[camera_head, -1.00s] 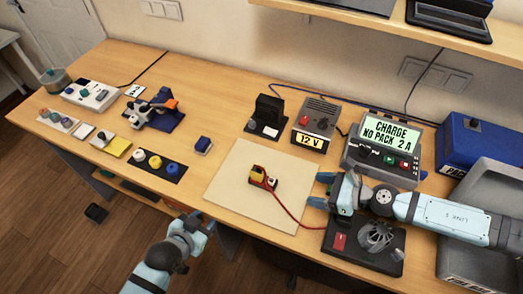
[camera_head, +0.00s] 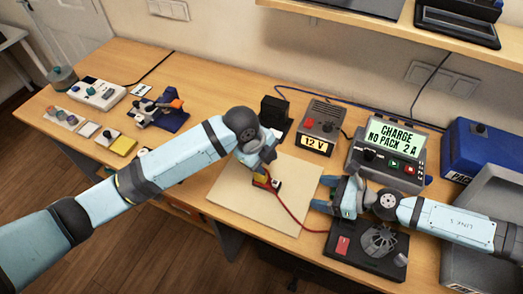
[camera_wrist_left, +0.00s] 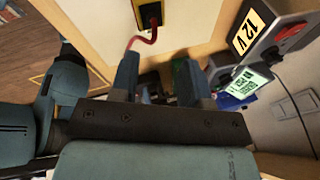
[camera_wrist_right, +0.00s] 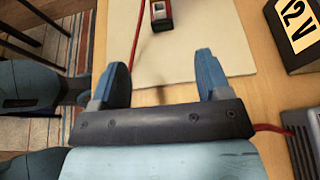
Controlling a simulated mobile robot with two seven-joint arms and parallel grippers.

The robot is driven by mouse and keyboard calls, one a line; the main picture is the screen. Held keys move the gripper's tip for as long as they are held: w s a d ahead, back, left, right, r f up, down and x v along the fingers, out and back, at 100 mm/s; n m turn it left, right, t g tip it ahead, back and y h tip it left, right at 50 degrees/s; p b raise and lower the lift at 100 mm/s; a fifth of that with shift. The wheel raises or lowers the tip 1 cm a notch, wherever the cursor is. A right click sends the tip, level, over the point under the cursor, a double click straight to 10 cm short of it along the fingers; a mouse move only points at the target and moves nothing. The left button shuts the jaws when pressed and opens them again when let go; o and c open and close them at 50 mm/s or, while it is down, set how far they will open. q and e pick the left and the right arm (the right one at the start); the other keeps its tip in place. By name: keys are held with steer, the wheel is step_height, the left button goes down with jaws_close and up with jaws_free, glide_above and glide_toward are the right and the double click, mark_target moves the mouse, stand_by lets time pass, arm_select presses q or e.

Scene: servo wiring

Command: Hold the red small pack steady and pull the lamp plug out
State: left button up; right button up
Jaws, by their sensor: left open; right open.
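The small pack (camera_head: 273,184), a block with red, dark and yellow parts, lies on the pale board (camera_head: 232,207). A red lead (camera_head: 290,216) runs from it toward the right. It shows at the top of the left wrist view (camera_wrist_left: 147,12) and the right wrist view (camera_wrist_right: 161,14). I cannot clearly tell the lamp plug apart from the pack. My left gripper (camera_head: 262,164) is open just behind the pack, partly hiding it in the head view; its fingers (camera_wrist_left: 156,68) hold nothing. My right gripper (camera_head: 321,194) is open and empty, right of the pack; its fingers (camera_wrist_right: 161,62) are apart.
A 12 V box (camera_head: 318,126) and a charger reading "CHARGE NO PACK 2 A" (camera_head: 388,158) stand behind the board. A black device with a round grille (camera_head: 367,250) sits below my right arm. A dark stand (camera_head: 275,110) is close behind my left gripper. The board's front is clear.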

mark_target(278, 184)
arm_select(q)
steer(key=shift+w+d+r+m+y, duration=0.1)
steer(key=shift+w+r+m+y, duration=0.15)
steer(key=shift+r+m+y, duration=0.35)
steer(key=shift+w+a+r+m+g+y, duration=0.15)
steer(key=shift+a+m+g+y, duration=0.1)
steer(key=shift+m+y, duration=0.3)
steer(key=shift+w+a+r+m+g+y, duration=0.15)
steer(key=shift+m+g+y, duration=0.15)
steer(key=shift+m, duration=0.35)
steer(key=shift+r+y, duration=0.1)
steer(key=shift+y, duration=0.15)
arm_select(e)
steer(key=shift+a+f, duration=0.1)
steer(key=shift+a, duration=0.15)
steer(key=x, duration=1.3)
steer(key=shift+a+f, duration=0.1)
